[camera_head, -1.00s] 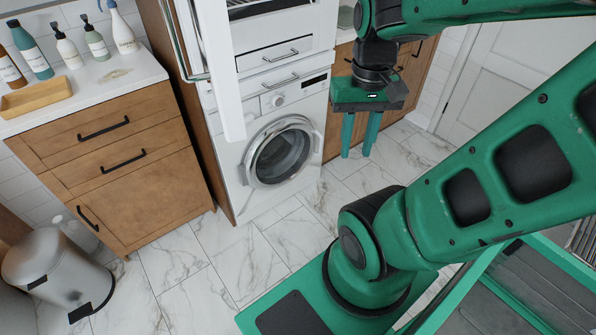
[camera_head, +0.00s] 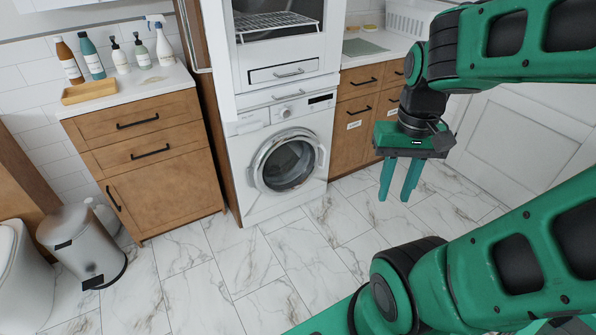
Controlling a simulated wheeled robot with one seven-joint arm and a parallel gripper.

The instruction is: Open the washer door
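The white washer (camera_head: 285,150) stands in the middle of the view, built in below an oven-like unit. Its round door (camera_head: 289,164) has a grey ring and dark glass and looks shut. A handle (camera_head: 321,156) shows on the right side of the ring. My gripper (camera_head: 397,194) hangs to the right of the washer, in front of the wooden drawers, fingers pointing down. Its two green fingers are apart with nothing between them. It is clear of the door.
Wooden cabinets stand left (camera_head: 150,150) and right (camera_head: 355,122) of the washer. A grey pedal bin (camera_head: 82,245) stands at the lower left. The marble floor (camera_head: 240,270) before the washer is free. Above, the oven-like unit (camera_head: 283,40) shows a wire rack. A white door (camera_head: 490,140) is at right.

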